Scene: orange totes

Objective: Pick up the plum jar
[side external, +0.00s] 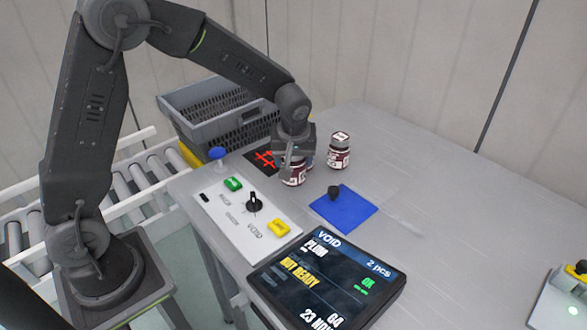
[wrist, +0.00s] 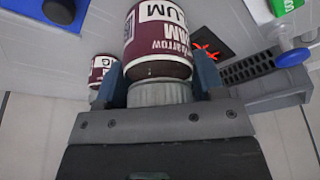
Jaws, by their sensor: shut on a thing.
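My gripper (side external: 291,166) points down over the table and is shut on a dark red jar (side external: 293,179). In the wrist view the jar (wrist: 158,42) sits between the two blue-grey fingers (wrist: 158,85), and its white label reads PLUM upside down. Its pale ridged lid faces my palm. In the side view the gripper hides the jar's upper part, and I cannot tell whether its base touches the table. A second dark red jar (side external: 340,152) with a white label stands upright to the right of the gripper; it also shows in the wrist view (wrist: 103,74), partly hidden.
A grey crate (side external: 190,106) stands behind left, near a black plate with a red mark (side external: 259,159). A control panel (side external: 228,222), a screen (side external: 325,284) reading PLUM and NOT READY, and a blue mat (side external: 345,212) with a dark knob lie in front.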

